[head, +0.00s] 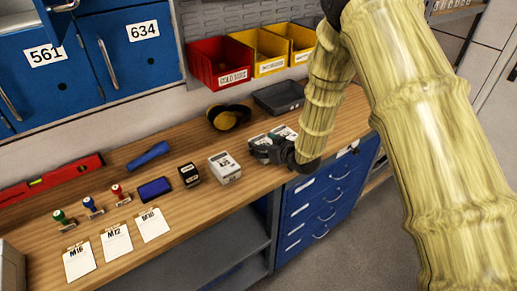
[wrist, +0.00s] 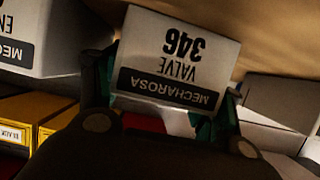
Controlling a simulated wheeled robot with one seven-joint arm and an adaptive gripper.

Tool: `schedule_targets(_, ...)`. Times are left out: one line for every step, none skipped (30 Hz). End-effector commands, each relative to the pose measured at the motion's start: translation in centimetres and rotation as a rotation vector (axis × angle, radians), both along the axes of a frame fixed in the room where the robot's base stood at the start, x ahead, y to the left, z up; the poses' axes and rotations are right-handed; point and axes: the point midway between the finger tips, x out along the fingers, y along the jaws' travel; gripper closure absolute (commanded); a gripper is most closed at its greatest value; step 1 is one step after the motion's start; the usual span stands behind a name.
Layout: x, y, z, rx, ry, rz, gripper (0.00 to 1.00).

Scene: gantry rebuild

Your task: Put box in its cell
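A white box (wrist: 178,58) with a black band reads "Mecharosa Valve 346", upside down in the wrist view. My gripper (wrist: 160,105) has one finger along each side of this box. The fingers look flush against it, so the gripper appears shut on the box. The gripper partly hides the box there. The cell for the box cannot be made out.
A larger white box (head: 225,168) stands left of my gripper on the wooden bench (head: 215,205). Red (head: 220,65) and yellow (head: 262,50) bins hang on the wall. Stamps and paper cards (head: 117,243) are at the left.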

Motion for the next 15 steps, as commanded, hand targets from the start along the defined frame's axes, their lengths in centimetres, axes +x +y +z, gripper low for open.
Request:
schedule_targets(-0.01,0.02,0.0,0.0,0.0,0.0,0.49)
schedule_targets(-0.01,0.02,0.0,0.0,0.0,0.0,0.54)
schedule_targets(-0.02,0.02,0.0,0.0,0.0,0.0,0.61)
schedule_targets(-0.02,0.02,0.0,0.0,0.0,0.0,0.66)
schedule_targets(-0.02,0.02,0.0,0.0,0.0,0.0,0.66)
schedule_targets(0.01,0.02,0.05,0.001,-0.001,0.0,0.7)
schedule_targets(0.01,0.02,0.06,0.001,-0.001,0.0,0.71)
schedule_targets(0.01,0.02,0.06,0.001,-0.001,0.0,0.71)
schedule_targets(0.01,0.02,0.05,0.001,-0.001,0.0,0.71)
schedule_targets(0.0,0.01,0.05,0.001,-0.001,0.0,0.71)
schedule_targets(0.0,0.01,0.05,0.001,-0.001,0.0,0.71)
schedule_targets(0.01,0.02,0.06,0.001,-0.001,0.0,0.71)
schedule_targets(0.01,0.01,0.08,0.001,-0.001,0.0,0.71)
schedule_targets(0.01,0.01,0.12,0.001,-0.001,0.0,0.71)
schedule_targets(0.02,0.0,0.21,0.001,-0.001,0.0,0.71)
